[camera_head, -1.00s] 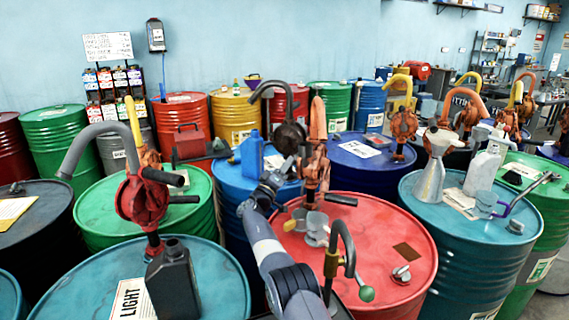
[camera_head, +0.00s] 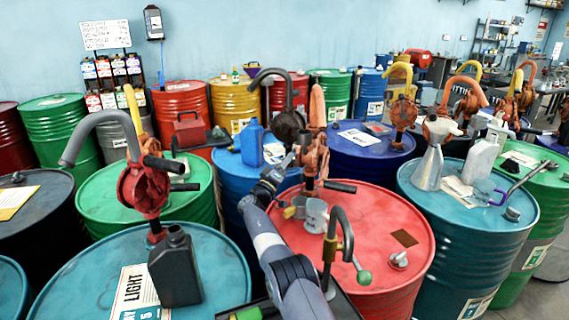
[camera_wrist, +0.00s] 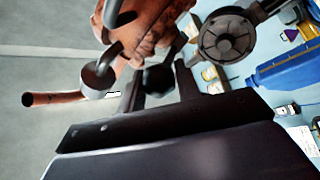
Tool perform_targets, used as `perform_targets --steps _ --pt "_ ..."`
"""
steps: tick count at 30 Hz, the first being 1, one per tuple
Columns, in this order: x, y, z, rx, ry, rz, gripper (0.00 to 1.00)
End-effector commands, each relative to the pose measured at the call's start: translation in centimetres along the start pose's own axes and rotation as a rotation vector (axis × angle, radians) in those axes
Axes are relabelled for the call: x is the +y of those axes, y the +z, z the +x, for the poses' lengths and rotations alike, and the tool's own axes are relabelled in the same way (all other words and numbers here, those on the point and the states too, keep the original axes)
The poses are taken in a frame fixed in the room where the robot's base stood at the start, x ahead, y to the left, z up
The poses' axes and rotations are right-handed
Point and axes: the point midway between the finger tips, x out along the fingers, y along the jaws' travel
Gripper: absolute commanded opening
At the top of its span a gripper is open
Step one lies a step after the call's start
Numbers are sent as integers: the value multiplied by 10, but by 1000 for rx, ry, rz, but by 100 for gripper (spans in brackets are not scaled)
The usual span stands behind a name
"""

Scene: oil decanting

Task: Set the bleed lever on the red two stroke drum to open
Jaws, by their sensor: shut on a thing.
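The red drum (camera_head: 385,225) stands right of centre in the head view. Its orange pump (camera_head: 314,158) rises near the drum's back left, with a dark-gripped crank handle. My gripper (camera_head: 279,172) is beside the pump's left side. In the wrist view the pump body (camera_wrist: 150,32) fills the top. There my gripper (camera_wrist: 158,88) is shut on a dark round knob (camera_wrist: 158,78) close to the pump. The knob appears to be the lever's end, but its shaft is mostly hidden. I cannot read the lever's setting.
A curved pipe with a brass valve and green knob (camera_head: 363,277) stands in front of the red drum. A black can (camera_head: 175,268) is on the LIGHT drum at left. A blue jug (camera_head: 252,143) and a dark pump are close behind my gripper.

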Motion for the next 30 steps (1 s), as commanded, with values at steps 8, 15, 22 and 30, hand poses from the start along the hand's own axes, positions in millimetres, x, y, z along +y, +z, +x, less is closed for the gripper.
perform_targets --steps 8,15,22,30 --pt "2 9 4 -18 11 -4 0" --pt "2 9 4 -17 12 -3 0" --pt "3 8 4 -17 13 -3 0" --pt "3 7 4 -15 14 -2 42"
